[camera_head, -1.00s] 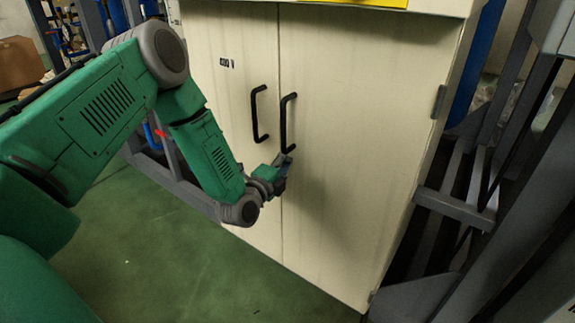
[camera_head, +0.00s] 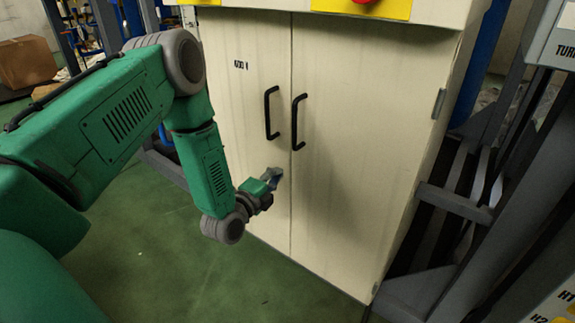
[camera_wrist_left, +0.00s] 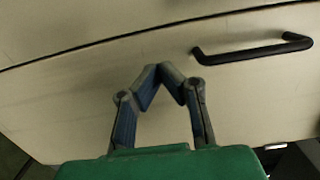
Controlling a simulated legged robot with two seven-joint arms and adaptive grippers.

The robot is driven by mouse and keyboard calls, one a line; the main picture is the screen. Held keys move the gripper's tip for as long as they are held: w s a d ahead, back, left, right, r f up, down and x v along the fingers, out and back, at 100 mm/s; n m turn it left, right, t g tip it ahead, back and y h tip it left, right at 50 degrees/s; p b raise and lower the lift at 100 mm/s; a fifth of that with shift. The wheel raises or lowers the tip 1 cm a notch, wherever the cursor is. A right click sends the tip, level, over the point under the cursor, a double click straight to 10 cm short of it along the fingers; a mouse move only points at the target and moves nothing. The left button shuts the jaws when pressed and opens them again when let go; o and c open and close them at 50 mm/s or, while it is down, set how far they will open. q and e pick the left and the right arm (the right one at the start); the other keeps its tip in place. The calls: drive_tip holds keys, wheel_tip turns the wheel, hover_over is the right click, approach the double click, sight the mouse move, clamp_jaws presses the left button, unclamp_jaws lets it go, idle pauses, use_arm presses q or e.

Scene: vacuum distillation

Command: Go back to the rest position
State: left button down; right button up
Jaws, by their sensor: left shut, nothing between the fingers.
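My left gripper (camera_head: 276,174) is in front of the cream cabinet (camera_head: 345,190), below its two black door handles. In the left wrist view the gripper (camera_wrist_left: 165,72) has its fingertips together with nothing between them. The right door handle (camera_head: 299,122) and the left door handle (camera_head: 272,113) are both free of the gripper. One handle (camera_wrist_left: 255,52) shows in the left wrist view to the right of the fingers, apart from them. Both cabinet doors look closed. My right gripper is not in view.
Grey metal framework (camera_head: 455,203) stands close to the right of the cabinet. A yellow panel with a red button (camera_head: 362,1) is at the cabinet's top. A cardboard box (camera_head: 27,62) lies far left. The green floor (camera_head: 190,275) in front is clear.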

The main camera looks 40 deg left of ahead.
use_arm(q)
drive_tip(key=s+d+f+n+g+h+p, duration=0.1)
drive_tip(key=s+d+f+n+g+p, duration=0.35)
drive_tip(key=s, duration=0.45)
drive_tip(key=s+d+f+n+g+h+p, duration=0.1)
drive_tip(key=s+d+f+n+g+p, duration=0.15)
drive_tip(key=s+d+n+g, duration=0.35)
drive_tip(key=s+d+r+n+g+p, duration=0.1)
drive_tip(key=s+n+g, duration=0.5)
drive_tip(key=s, duration=1.3)
drive_tip(key=shift+s+d+g+y+p, duration=0.45)
drive_tip(key=shift+d+p, duration=0.1)
drive_tip(key=shift+p, duration=0.7)
drive_tip(key=shift+w+d+r, duration=0.1)
drive_tip(key=shift+w+d, duration=0.1)
drive_tip(key=shift+d, duration=0.05)
drive_tip(key=shift+a, duration=0.15)
